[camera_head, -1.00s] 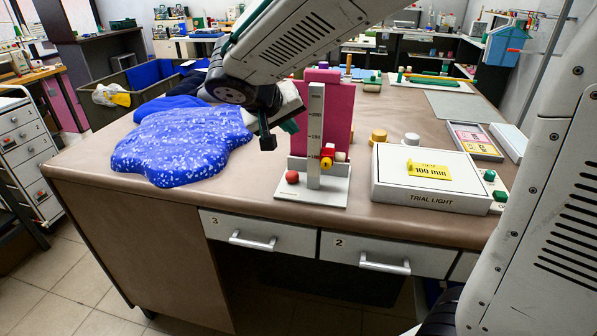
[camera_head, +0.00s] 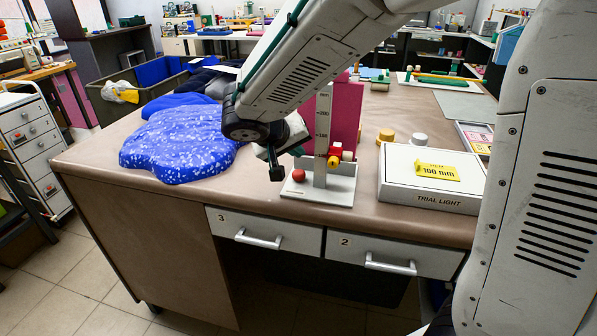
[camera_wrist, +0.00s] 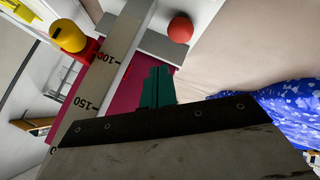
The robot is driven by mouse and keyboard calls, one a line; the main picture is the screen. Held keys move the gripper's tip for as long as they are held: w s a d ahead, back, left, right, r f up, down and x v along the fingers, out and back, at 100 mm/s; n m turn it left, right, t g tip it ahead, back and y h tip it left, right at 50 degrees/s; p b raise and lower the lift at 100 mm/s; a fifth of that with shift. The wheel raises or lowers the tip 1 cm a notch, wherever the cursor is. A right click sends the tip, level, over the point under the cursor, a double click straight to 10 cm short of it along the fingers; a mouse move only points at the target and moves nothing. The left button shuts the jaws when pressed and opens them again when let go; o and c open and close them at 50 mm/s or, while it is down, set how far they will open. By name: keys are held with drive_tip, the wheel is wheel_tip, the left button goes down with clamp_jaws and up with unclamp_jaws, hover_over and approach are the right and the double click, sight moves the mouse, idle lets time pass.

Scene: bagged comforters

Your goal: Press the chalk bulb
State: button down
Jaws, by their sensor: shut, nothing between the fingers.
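A red ball (camera_head: 299,175), which I take to be the chalk bulb, sits on the pale grey base of an upright scale stand (camera_head: 321,130). It also shows in the wrist view (camera_wrist: 180,28), ahead of my fingers. My gripper (camera_head: 297,152) is partly hidden by my wrist. Its green fingertips look just above the ball in the head view. In the wrist view my gripper's fingers (camera_wrist: 157,72) are together and empty, with a visible gap to the ball. A yellow knob with a red part (camera_head: 335,157) is on the scale post.
A blue speckled bagged comforter (camera_head: 178,142) lies left on the brown desk (camera_head: 270,205). A magenta panel (camera_head: 347,110) stands behind the scale. A white TRIAL LIGHT box (camera_head: 415,190) is to the right. Yellow (camera_head: 386,135) and white (camera_head: 419,139) round pieces stand behind it.

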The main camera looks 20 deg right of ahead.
sight(297, 174)
drive_tip(key=shift+f, duration=1.3)
drive_tip(key=shift+f, duration=0.1)
idle(1.0)
drive_tip(key=shift+f, duration=0.3)
drive_tip(key=shift+f, duration=0.4)
idle(0.8)
drive_tip(key=shift+r, duration=0.85)
drive_tip(key=shift+r, duration=2.5)
